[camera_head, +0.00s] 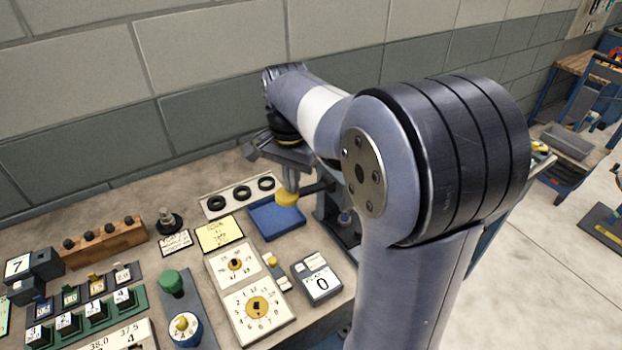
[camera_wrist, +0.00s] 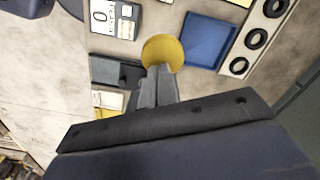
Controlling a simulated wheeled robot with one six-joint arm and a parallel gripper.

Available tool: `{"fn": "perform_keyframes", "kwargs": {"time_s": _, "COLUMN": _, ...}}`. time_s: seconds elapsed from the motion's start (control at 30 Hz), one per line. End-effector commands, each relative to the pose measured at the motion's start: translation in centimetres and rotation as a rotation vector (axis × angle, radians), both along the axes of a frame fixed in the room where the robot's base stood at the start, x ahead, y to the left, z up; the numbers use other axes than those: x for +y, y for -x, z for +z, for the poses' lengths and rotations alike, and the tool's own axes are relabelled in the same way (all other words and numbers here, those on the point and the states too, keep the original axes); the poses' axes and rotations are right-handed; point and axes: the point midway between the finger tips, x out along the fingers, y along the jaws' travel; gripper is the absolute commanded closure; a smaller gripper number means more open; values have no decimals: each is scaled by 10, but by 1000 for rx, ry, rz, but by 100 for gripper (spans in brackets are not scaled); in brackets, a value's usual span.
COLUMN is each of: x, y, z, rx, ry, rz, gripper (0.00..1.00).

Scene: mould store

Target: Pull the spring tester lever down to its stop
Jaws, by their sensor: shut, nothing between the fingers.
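The spring tester (camera_head: 326,208) is a dark stand on the bench, partly hidden behind my arm in the head view. A yellow knob (camera_head: 288,198) appears to be the end of its lever, a dark bar (camera_head: 316,188) that runs right toward the stand. The bar looks about level. My gripper (camera_head: 290,186) is shut, pointing down, with its fingertips right over the knob. In the wrist view the fingers (camera_wrist: 158,72) are together and empty, and their tips overlap the edge of the round yellow knob (camera_wrist: 165,48). Whether they touch it I cannot tell.
A blue tray (camera_head: 288,232) lies beside the knob, with a white holder of black rings (camera_head: 214,202) behind it. A scale reading 0 (camera_head: 309,265) stands in front, near dial plates (camera_head: 239,311). Labelled blocks and a green-knobbed device (camera_head: 172,283) crowd the left. The wall is close behind.

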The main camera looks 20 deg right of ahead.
Motion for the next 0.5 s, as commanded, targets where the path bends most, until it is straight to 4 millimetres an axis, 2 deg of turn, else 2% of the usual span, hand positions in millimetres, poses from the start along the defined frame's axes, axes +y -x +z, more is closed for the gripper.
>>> {"fn": "perform_keyframes", "kwargs": {"time_s": 0.5, "x": 0, "y": 0, "z": -12, "rx": 2, "ry": 1, "rz": 0, "gripper": 100}}
